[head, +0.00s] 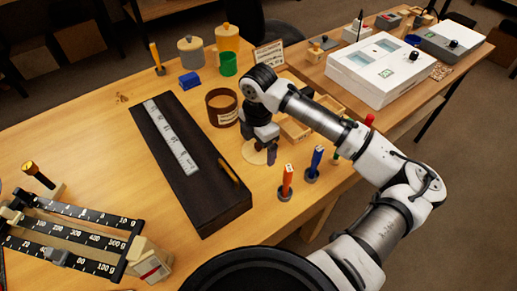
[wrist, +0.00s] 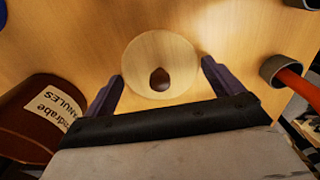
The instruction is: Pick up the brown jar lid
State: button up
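The jar lid is a pale wooden disc (head: 254,155) lying on the bench under my gripper. In the wrist view, the lid (wrist: 158,60) has a dark, drop-shaped knob or hole near its middle; I cannot tell which. The brown jar (head: 222,108) stands upright and open to the left of the lid, and its labelled side also shows in the wrist view (wrist: 45,115). My gripper (head: 262,146) points down over the lid. In the wrist view, its fingers (wrist: 162,75) are open, one on each side of the lid, with nothing visibly held.
A long dark box (head: 187,160) lies left of the lid. An orange-handled tool (head: 286,182) and a blue-handled tool (head: 314,163) stand in holders in front and to the right. Wooden trays (head: 293,129) lie behind my arm.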

aim_at(258, 144)
jog(key=c, duration=0.6)
jog(key=shift+r, duration=0.1)
notch_tip(258, 144, up, 20)
jog(key=shift+w+d+f+b, duration=0.1)
jog(key=shift+b, duration=0.4)
